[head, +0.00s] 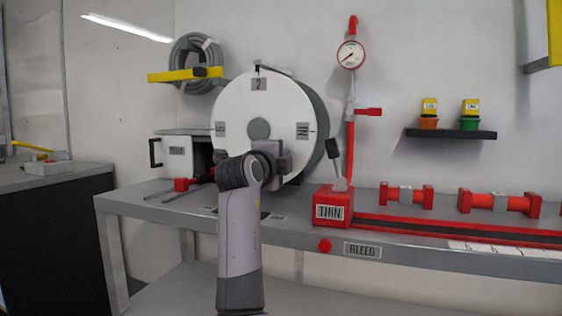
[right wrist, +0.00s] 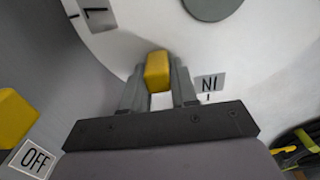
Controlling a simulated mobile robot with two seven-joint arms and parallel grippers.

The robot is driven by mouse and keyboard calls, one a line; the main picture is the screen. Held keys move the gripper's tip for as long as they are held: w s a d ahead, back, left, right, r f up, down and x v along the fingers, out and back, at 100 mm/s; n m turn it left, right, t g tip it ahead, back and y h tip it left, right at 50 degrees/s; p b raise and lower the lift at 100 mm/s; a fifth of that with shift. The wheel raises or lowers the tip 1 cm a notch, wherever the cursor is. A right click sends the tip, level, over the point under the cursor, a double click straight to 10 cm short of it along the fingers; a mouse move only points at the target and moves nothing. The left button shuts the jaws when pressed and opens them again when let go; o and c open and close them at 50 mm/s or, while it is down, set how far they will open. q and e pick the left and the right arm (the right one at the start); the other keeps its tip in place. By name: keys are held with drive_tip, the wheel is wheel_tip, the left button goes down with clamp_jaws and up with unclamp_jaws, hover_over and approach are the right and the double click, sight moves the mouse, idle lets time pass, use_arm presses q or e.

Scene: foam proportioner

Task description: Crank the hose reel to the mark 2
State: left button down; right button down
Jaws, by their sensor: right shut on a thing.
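The hose reel's white disc (head: 241,101) stands upright on the bench. A plate marked 2 (head: 259,84) is at its top, directly under a black pointer (head: 257,67). Other plates sit at its left (head: 220,129) and right (head: 303,131), too small to read surely. My right gripper (head: 272,158) is at the lower part of the disc. In the right wrist view its fingers (right wrist: 158,95) are shut on the yellow crank handle (right wrist: 157,70). The handle is hidden behind my gripper in the head view. My left gripper is not in view.
The grey bench (head: 180,204) carries a red THIN box (head: 334,206) with a lever to the right of the reel. A coiled hose (head: 190,52) hangs behind. An OFF plate (right wrist: 34,159) shows in the wrist view.

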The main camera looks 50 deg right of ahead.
drive_tip(key=c, duration=1)
unclamp_jaws()
drive_tip(key=shift+o, duration=0.2)
drive_tip(key=v, duration=0.7)
drive_tip(key=shift+p, duration=0.4)
